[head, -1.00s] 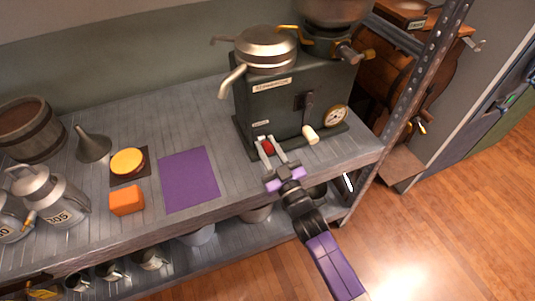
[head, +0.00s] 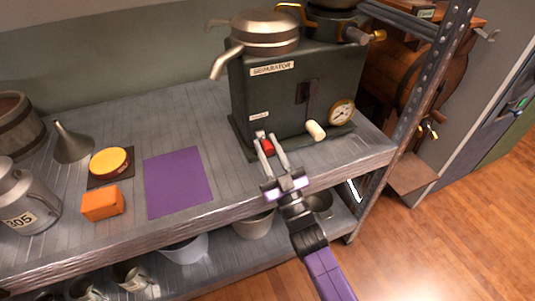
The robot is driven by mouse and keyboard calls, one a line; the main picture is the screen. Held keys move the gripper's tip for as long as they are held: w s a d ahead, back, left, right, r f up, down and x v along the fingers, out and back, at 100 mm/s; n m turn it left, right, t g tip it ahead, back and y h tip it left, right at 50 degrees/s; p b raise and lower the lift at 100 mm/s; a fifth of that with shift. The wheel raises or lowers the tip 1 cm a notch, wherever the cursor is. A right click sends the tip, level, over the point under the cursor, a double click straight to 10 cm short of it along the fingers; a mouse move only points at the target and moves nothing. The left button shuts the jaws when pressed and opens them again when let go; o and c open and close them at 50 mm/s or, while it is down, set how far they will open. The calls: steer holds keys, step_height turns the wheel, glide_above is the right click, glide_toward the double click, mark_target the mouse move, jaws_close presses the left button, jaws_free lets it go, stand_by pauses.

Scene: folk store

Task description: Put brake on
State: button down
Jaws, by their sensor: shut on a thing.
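The dark green separator (head: 283,92) stands on the grey shelf, its front marked with a "SEPARATOR" label. Low on its front left is a small white label (head: 259,116), too small to read. Just below it is a red knob (head: 267,147), which looks like the brake handle. My gripper (head: 268,143) reaches up from below, with its two fingers on either side of the red knob and shut on it. The fingers partly hide the knob and its mount. A lever with a cream knob (head: 316,131) sits to the right, apart from my gripper.
A round gauge (head: 341,112) is on the separator's right front. A purple mat (head: 178,182), an orange block (head: 102,204), a yellow round thing (head: 109,161) and a funnel (head: 72,144) lie to the left. A metal shelf post (head: 432,75) stands to the right.

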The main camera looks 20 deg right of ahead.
stand_by(0.3)
steer(key=c, duration=1.1)
jaws_free()
steer(key=shift+c, duration=0.2)
steer(key=shift+v, duration=3.9)
